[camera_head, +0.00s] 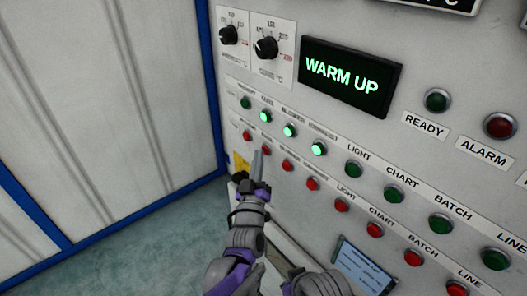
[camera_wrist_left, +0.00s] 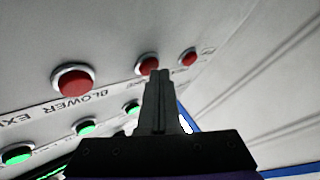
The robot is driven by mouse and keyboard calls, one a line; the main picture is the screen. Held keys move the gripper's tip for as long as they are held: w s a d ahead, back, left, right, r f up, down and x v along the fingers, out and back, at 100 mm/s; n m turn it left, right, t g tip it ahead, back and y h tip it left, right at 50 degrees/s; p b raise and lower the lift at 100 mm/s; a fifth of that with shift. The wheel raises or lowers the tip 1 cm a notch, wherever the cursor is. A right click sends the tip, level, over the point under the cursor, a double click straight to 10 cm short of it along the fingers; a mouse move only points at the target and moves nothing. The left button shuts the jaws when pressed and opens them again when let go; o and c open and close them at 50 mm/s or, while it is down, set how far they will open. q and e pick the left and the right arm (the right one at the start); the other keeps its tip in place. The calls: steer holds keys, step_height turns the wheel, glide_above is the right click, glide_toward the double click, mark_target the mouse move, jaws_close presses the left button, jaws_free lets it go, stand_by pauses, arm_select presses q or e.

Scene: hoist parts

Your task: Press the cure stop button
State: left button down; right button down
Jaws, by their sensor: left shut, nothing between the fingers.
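The cure stop button (camera_head: 267,149) is the red button second from the left in the lower row of the panel. In the left wrist view the red button (camera_wrist_left: 147,65) at my fingertips appears to be the same one, partly covered by them. My left gripper (camera_head: 258,156) is shut and empty, its narrow fingers pointing up at the panel by this button. In the wrist view the fingertips (camera_wrist_left: 156,73) overlap the button's edge. I cannot tell whether they touch it. The green cure button (camera_head: 265,116) above is lit. My right gripper does not show.
Neighbouring red buttons sit close on both sides, the blower one (camera_head: 287,164) and the leftmost one (camera_head: 246,135). A display (camera_head: 351,77) reads WARM UP. Two black knobs (camera_head: 266,47) are above. A blue-framed wall (camera_head: 110,110) stands at the left.

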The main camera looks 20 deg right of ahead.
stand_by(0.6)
arm_select(q)
steer(key=shift+s+a, duration=0.25)
steer(key=shift+a, duration=0.5)
steer(key=shift+a, duration=0.1)
steer(key=shift+s+a+p, duration=0.15)
steer(key=shift+s+a, duration=0.15)
steer(key=shift+a, duration=0.45)
steer(key=shift+s+a+p, duration=0.1)
steer(key=shift+s+a, duration=0.15)
steer(key=shift+a, duration=0.5)
steer(key=shift+s+a+p, duration=0.15)
steer(key=shift+s+a, duration=0.15)
steer(key=shift+a, duration=0.45)
